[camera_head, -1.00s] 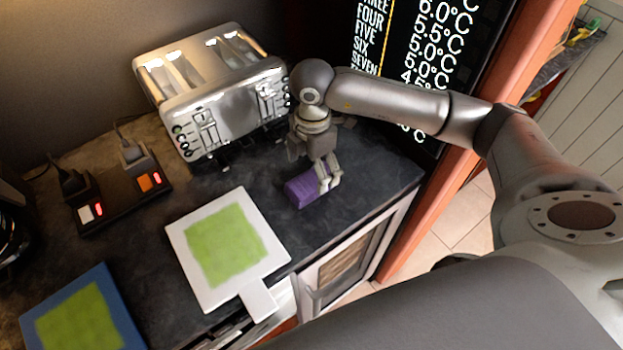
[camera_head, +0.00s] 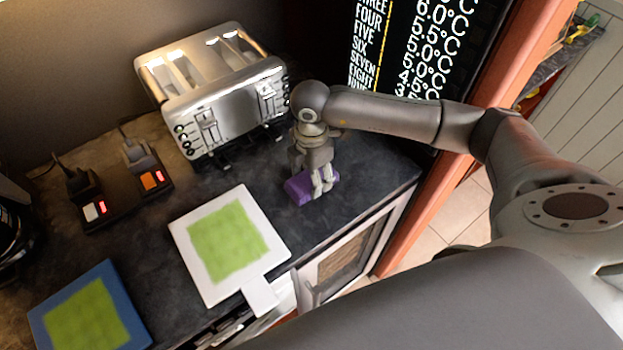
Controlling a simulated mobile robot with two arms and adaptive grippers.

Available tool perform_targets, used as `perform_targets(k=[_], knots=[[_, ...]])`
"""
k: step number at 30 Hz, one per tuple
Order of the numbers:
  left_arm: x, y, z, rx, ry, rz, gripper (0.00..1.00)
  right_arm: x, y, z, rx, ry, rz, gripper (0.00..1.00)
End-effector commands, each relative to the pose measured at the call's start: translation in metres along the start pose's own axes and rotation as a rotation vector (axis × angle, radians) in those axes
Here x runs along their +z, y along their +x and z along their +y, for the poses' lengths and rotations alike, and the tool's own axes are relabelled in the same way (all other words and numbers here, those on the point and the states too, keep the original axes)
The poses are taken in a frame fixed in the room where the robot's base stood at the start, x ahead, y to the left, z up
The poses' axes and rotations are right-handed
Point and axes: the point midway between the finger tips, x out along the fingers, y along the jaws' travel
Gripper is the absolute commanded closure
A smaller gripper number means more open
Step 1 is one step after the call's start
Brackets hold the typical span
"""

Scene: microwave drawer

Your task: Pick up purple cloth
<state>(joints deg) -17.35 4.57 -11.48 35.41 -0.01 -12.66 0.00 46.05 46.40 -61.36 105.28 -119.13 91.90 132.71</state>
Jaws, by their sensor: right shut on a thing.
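The purple cloth (camera_head: 299,190) is a small folded block on the dark countertop, in front of the toaster's right end. My right gripper (camera_head: 322,191) points down at it, with its fingers at the cloth's front and right part. The gripper is shut on the cloth and hides part of it. The cloth appears to be at counter level; I cannot tell whether it is lifted. My left gripper is not in view.
A silver toaster (camera_head: 222,108) stands behind the cloth. A white board with a green patch (camera_head: 268,298) lies to the left, and a blue board (camera_head: 125,318) farther left. A black power strip (camera_head: 120,208) is at the back left. A dark menu board (camera_head: 395,85) stands behind my right arm.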

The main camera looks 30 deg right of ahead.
Motion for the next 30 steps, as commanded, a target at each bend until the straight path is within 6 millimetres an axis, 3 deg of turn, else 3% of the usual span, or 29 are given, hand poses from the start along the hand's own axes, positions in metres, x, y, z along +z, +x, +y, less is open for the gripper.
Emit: perform_targets(k=[8, 15, 19, 24, 30], knots=[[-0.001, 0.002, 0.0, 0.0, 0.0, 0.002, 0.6, 0.0, -0.004, 0.001, 0.001, 0.0, 0.0, 0.63], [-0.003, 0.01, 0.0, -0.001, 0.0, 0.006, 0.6, 0.0, -0.032, 0.0, 0.004, -0.001, 0.0, 0.63], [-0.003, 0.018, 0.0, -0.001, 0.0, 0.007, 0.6, -0.006, -0.05, -0.017, 0.005, -0.004, -0.001, 0.63], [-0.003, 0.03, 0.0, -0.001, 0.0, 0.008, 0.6, -0.018, -0.087, -0.045, 0.008, -0.006, -0.001, 0.63], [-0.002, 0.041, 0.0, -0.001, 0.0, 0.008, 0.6, -0.032, -0.106, -0.084, 0.005, -0.004, 0.0, 0.63]])
